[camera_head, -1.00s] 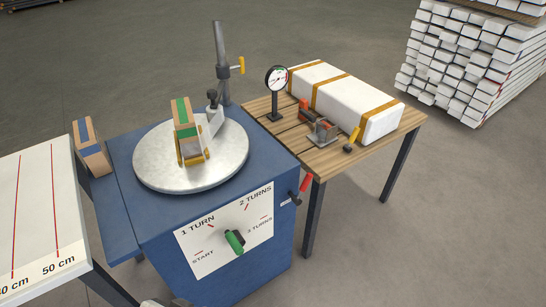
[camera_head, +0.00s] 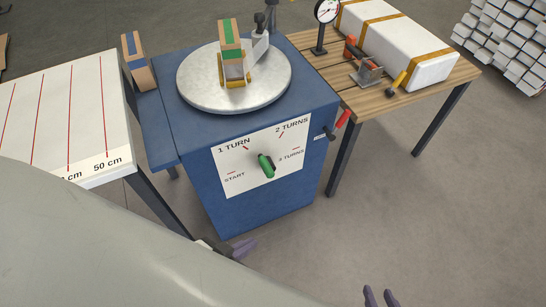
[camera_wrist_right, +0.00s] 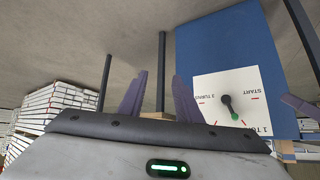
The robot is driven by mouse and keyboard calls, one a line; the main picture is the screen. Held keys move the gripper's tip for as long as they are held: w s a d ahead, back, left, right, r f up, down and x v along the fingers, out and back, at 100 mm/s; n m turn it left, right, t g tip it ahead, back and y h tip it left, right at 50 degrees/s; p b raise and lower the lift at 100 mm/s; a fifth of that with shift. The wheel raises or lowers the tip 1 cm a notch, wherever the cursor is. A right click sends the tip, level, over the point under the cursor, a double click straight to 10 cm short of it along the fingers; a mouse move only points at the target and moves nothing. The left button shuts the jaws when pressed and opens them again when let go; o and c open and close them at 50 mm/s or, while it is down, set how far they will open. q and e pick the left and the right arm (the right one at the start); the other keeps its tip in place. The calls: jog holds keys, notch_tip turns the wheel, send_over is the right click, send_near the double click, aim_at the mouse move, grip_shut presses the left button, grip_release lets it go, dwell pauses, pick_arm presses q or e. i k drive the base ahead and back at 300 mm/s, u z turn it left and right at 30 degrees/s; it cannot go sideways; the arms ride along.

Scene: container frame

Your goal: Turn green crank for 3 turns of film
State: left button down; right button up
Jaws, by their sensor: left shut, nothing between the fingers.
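The green crank (camera_head: 266,166) sits at the middle of a white dial panel (camera_head: 238,180) on the front of a blue cabinet (camera_head: 200,140). The panel is marked START, 1 TURN, 2 TURNS and 3 TURNS. The crank also shows in the right wrist view (camera_wrist_right: 232,112). A box with green tape (camera_head: 229,36) stands on the round grey turntable (camera_head: 205,92). My left gripper (camera_head: 242,246) is shut and empty, low in front of the cabinet and apart from the crank. My right gripper (camera_head: 379,297) is open and empty at the bottom edge, right of and below the crank.
A red-handled lever (camera_head: 342,119) sticks out of the cabinet's right side. A wooden table (camera_head: 400,97) with a gauge (camera_head: 326,14) and a white strapped package (camera_head: 425,66) stands right. A marked white table (camera_head: 88,110) is left. The floor in front is clear.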

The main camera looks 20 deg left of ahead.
aim_at(267, 166)
jog(key=z, duration=0.5)
jog(key=k, duration=1.15)
jog(key=u, duration=0.6)
jog(key=i, duration=1)
jog(key=u, duration=0.85)
